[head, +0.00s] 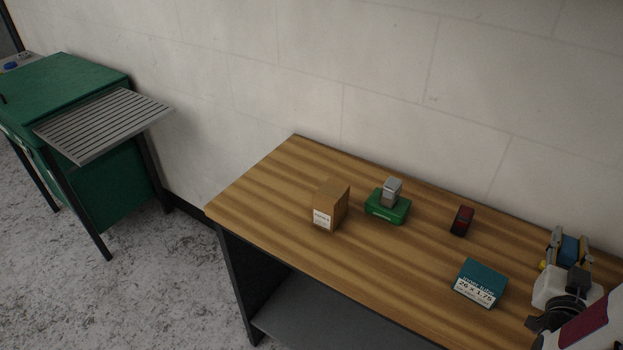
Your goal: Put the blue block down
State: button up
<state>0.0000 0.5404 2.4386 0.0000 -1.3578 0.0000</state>
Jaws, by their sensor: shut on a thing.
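My gripper (568,250) is at the right side of the head view, over the right end of the wooden table. It is shut on a blue block (570,249), which shows between its two fingers. The fingers and the gripper's body hide part of the block. I cannot tell whether the block touches the table top or is held a little above it.
On the wooden table (270,190) stand a brown box (333,206), a green block with a grey block (392,191) on it, a dark red block (462,221) and a teal inner tube box (482,282). Bare wood lies between them. A green cabinet with a slatted shelf (105,122) stands at left.

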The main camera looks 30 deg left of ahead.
aim_at(569, 244)
jog(key=shift+r, duration=2.75)
jog(key=w+a+r, duration=0.2)
jog(key=w+a, duration=0.1)
jog(key=a, duration=0.5)
jog(key=w+a+r+h, duration=0.1)
jog(key=w+a+r, duration=0.15)
jog(key=a, duration=0.45)
jog(key=w+a+r, duration=0.1)
jog(key=w+a, duration=0.3)
jog(key=a, duration=0.4)
jog(key=s+a, duration=0.2)
jog(key=a, duration=0.7)
jog(key=s+a, duration=0.2)
jog(key=a, duration=0.6)
jog(key=s+a+f+y, duration=0.1)
jog(key=s+a+f, duration=0.2)
jog(key=s+a, duration=0.7)
jog(key=s+a+f, duration=0.3)
jog(key=s+a, duration=0.5)
jog(key=a, duration=0.5)
jog(key=shift+w+f, duration=0.1)
jog(key=shift+f, duration=2.35)
